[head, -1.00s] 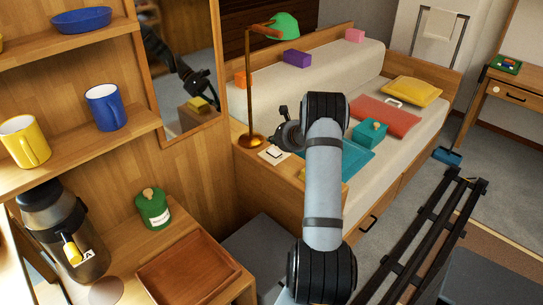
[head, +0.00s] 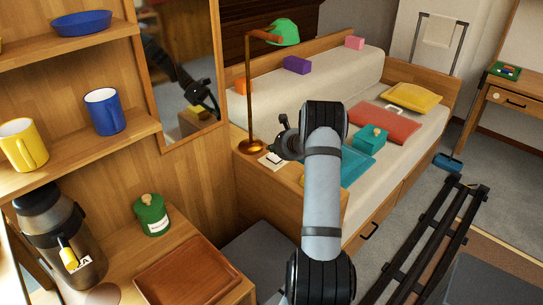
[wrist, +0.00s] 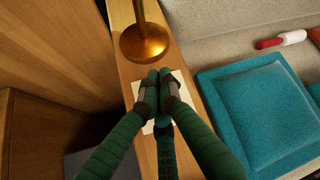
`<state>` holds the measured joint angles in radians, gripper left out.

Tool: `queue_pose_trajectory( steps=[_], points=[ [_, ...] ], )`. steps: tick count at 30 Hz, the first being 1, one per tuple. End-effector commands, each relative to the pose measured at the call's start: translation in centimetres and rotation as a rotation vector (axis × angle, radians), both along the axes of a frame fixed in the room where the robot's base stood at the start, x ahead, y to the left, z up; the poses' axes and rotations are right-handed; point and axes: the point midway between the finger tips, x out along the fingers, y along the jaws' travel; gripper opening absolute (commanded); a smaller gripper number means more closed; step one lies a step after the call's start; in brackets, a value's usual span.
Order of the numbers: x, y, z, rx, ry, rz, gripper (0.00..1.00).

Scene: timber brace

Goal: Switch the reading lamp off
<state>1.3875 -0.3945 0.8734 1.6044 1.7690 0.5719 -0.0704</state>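The reading lamp has a brass stem (head: 249,95), a green shade (head: 284,32) and a round brass base (head: 253,146). It stands on a narrow wooden ledge at the bed's end. I cannot tell whether it is lit. A small white plate (head: 271,161) lies on the ledge beside the base. In the wrist view the lamp base (wrist: 145,42) is just beyond my fingertips, apart from them. My gripper (wrist: 160,82) is shut with nothing visible between its fingers. It points down over the white plate (wrist: 180,76) and hides most of it; contact is unclear.
A teal cushion (wrist: 255,105) lies right of the ledge. A wood panel (wrist: 50,50) closes the left side. A mirror (head: 185,80) hangs left of the lamp. Shelves with mugs (head: 103,110) and a brown tray (head: 190,272) fill the left. A black rail frame (head: 435,240) is at right.

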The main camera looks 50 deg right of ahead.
Motion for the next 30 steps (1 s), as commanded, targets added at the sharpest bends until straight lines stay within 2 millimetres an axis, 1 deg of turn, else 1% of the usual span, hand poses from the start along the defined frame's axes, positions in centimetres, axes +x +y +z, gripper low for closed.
queue_pose_trajectory(
  steps=[17,30],
  points=[
    [0.0,-0.01,-0.03,0.0,0.0,0.0,0.0],
    [0.12,-0.03,-0.91,0.0,-0.001,-0.001,0.0]
  ],
)
